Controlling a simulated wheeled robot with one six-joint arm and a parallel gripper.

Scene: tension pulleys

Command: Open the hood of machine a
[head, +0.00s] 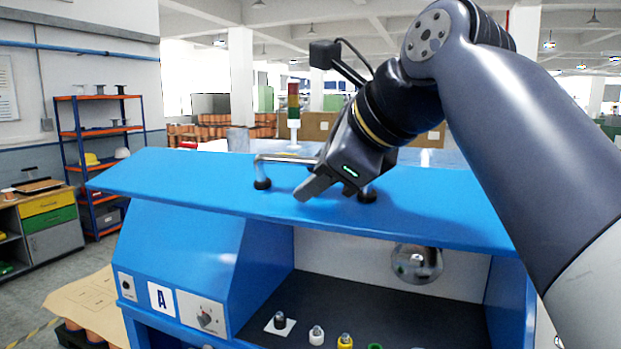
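Machine a is a blue cabinet with an "A" label (161,299) on its front. Its blue hood (210,182) is raised, with a gap below its front edge through which the dark interior shows. A grey bar handle (285,158) with black feet stands on top of the hood. My gripper (312,188) is at the middle of this handle, tilted down to the left.
Inside the machine are a round metal disc (416,263) and several small coloured pegs on the dark floor (310,290). A knob (205,318) sits on the front panel. A shelf rack (98,160) and a drawer cabinet (50,222) stand at the left, apart from the machine.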

